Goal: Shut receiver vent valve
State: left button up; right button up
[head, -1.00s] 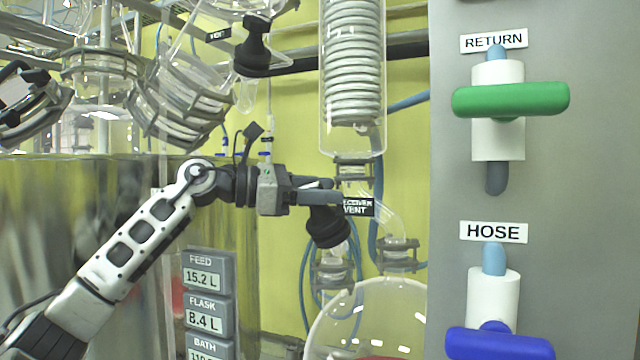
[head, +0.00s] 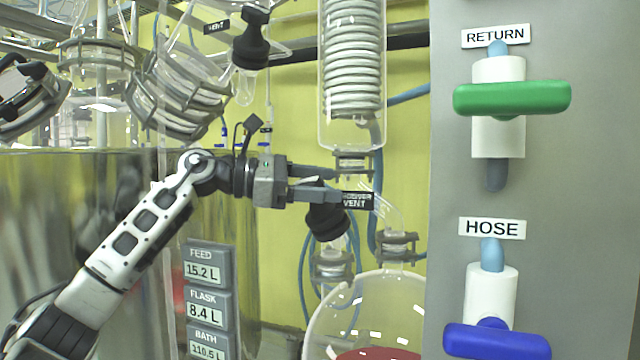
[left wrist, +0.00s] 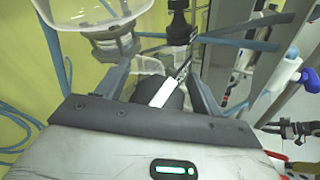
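The receiver vent valve has a black knob (head: 326,218), tilted, below and in front of the condenser, with a black "RECEIVER VENT" label (head: 357,201) beside it. My left gripper (head: 338,184) is open, its two fingers apart and pointing right, just above the knob in the head view. The lower finger partly covers the label and the knob's top. In the left wrist view, the open left gripper (left wrist: 160,66) has the dark knob (left wrist: 171,98) and the label's pale edge (left wrist: 166,91) between its fingers, with no clear contact. My right gripper is not in view.
A glass condenser (head: 352,80) with a coil hangs above the fingers. A round glass flask (head: 370,310) with red liquid sits below. Another black vent knob (head: 252,40) is higher up. A grey panel (head: 590,200) with green and blue handles stands at the right.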

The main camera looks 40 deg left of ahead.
pick_arm(q)
jog(key=b+v, duration=0.5)
jog(key=v, duration=1.1)
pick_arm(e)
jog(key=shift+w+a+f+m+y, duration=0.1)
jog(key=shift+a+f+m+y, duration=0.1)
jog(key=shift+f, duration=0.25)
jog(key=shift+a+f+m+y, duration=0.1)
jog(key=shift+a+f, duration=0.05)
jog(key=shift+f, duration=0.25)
pick_arm(q)
jog(key=shift+w, duration=0.1)
